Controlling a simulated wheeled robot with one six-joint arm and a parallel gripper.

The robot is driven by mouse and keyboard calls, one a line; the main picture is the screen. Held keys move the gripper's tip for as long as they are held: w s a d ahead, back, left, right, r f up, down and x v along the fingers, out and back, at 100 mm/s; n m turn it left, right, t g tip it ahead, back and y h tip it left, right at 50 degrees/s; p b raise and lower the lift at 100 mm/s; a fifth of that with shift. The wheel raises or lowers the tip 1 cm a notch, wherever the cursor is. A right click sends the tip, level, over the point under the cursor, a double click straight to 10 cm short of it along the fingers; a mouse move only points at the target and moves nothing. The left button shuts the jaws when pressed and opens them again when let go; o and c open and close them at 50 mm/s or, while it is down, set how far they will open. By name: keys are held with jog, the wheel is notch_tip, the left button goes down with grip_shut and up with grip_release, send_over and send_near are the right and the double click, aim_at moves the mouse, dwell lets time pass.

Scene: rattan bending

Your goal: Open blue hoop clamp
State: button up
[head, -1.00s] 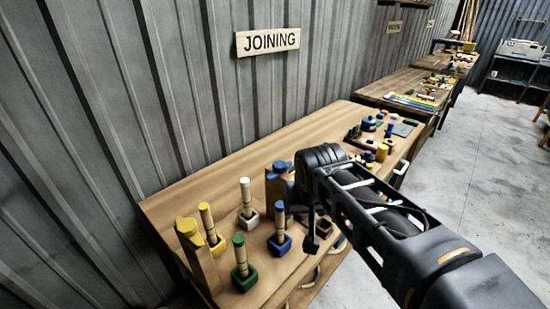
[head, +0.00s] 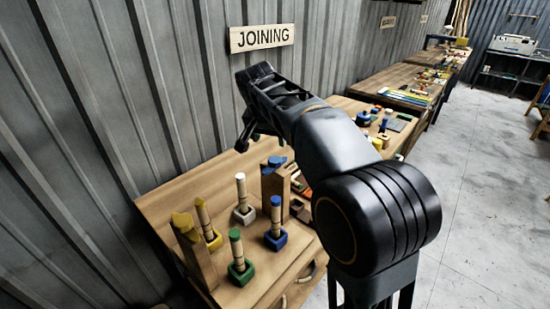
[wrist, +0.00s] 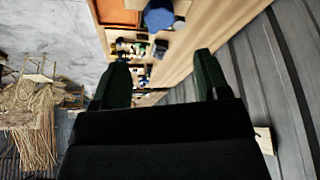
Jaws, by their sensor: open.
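A wooden post with a blue piece on top (head: 277,162), which looks like the blue hoop clamp, stands on the joining bench in the head view. Its fine shape is too small to tell. My gripper (head: 247,138) is raised above and behind the blue-topped post in the picture, apart from it. In the wrist view my gripper (wrist: 152,90) is open, with its two dark fingers apart and nothing between them. A blue round top (wrist: 159,17) shows at the upper edge of the wrist view, beyond the fingers.
A yellow-topped post (head: 186,226) stands at the bench's left end. Pegs in yellow, white, green (head: 238,262) and blue (head: 276,226) holders stand between the posts. The joining bench (head: 185,190) is bare towards the wall. Small parts lie at its far end.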

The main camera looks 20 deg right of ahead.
aim_at(275, 159)
jog(key=p+x, duration=0.1)
jog(key=x, duration=0.9)
jog(key=shift+w+d+f, duration=0.15)
jog(key=shift+f, duration=0.05)
jog(key=c, duration=0.9)
